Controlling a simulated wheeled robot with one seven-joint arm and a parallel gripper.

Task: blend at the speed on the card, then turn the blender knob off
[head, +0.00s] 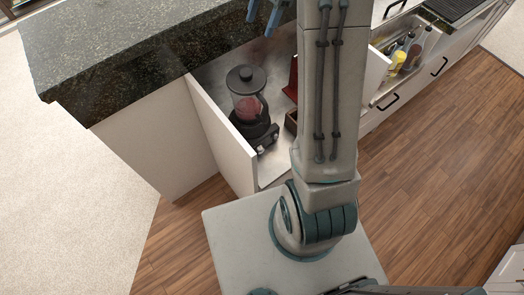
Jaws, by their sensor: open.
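The blender (254,126) stands upright on the metal surface of a low recess beside the dark stone counter. It has a black lid, a clear jar with reddish contents (248,106) and a black base. A small control (261,150) shows at the front of the base, but its setting is too small to read. A dark red upright piece (292,78) stands right of the blender, partly behind my arm; I cannot tell whether it is the card. My gripper (265,14) is at the top edge, above and apart from the blender, open, with only its blue fingers showing.
A white panel (222,135) walls the recess on the left, below the speckled counter (110,50). An open drawer (392,98) with several bottles (405,52) is right of my arm. The wooden floor (440,165) is clear on the right.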

